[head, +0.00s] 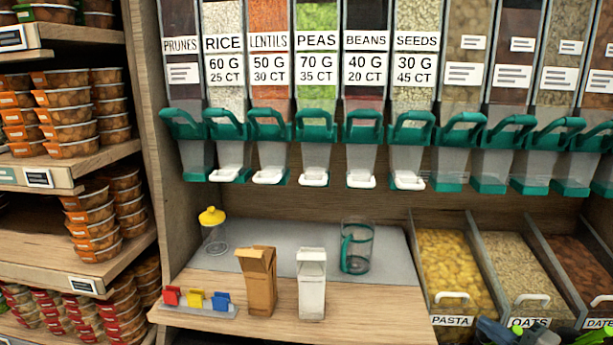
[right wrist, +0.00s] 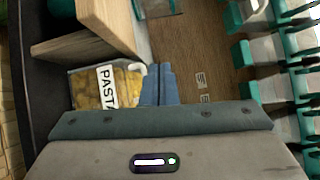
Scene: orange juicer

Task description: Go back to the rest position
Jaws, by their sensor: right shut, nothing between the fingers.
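My right gripper (head: 488,328) shows at the lower right corner of the head view, in front of the pasta and oats bins. In the right wrist view its two blue-grey fingers (right wrist: 158,85) are together with nothing between them. They point past the pasta bin (right wrist: 105,88) toward a wooden panel. My left gripper is in neither view.
A wooden counter holds a yellow-lidded jar (head: 213,230), a brown carton (head: 258,282), a white carton (head: 312,285), a glass pitcher (head: 357,247) and coloured clips (head: 195,299). Dispensers (head: 316,130) hang above. The open pasta bin (head: 445,262) is at the right.

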